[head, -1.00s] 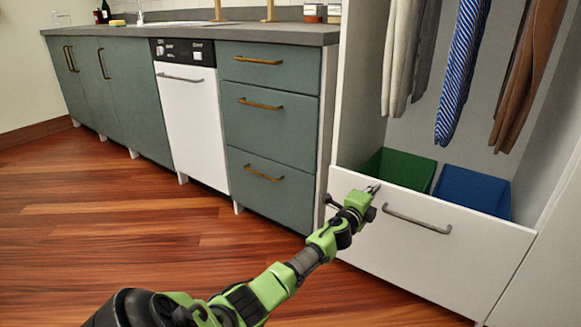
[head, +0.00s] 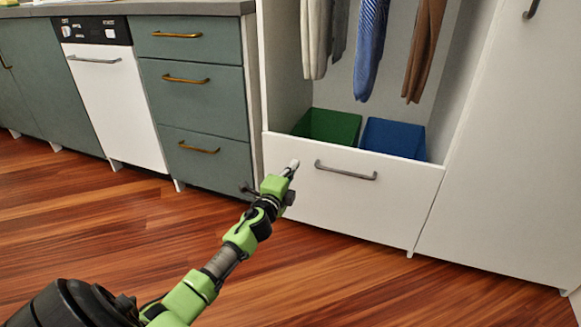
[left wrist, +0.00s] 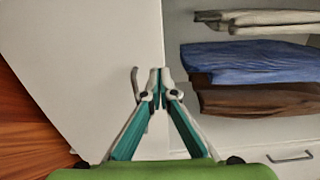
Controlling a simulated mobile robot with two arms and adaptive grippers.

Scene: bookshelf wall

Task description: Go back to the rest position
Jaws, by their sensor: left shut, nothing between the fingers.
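My left gripper (head: 292,167) reaches in from the lower left in the head view. It appears in front of the upper left part of a white drawer front, and I see no contact with it. In the left wrist view its two fingers (left wrist: 160,76) come together at the tips, shut and empty. My right gripper is in neither view.
The drawer (head: 350,205) has a grey handle (head: 345,171). Behind its front are a green bin (head: 328,126) and a blue bin (head: 395,138), with clothes (head: 370,45) hanging above. Grey-green cabinets (head: 195,90) stand left. The wooden floor (head: 330,285) is clear.

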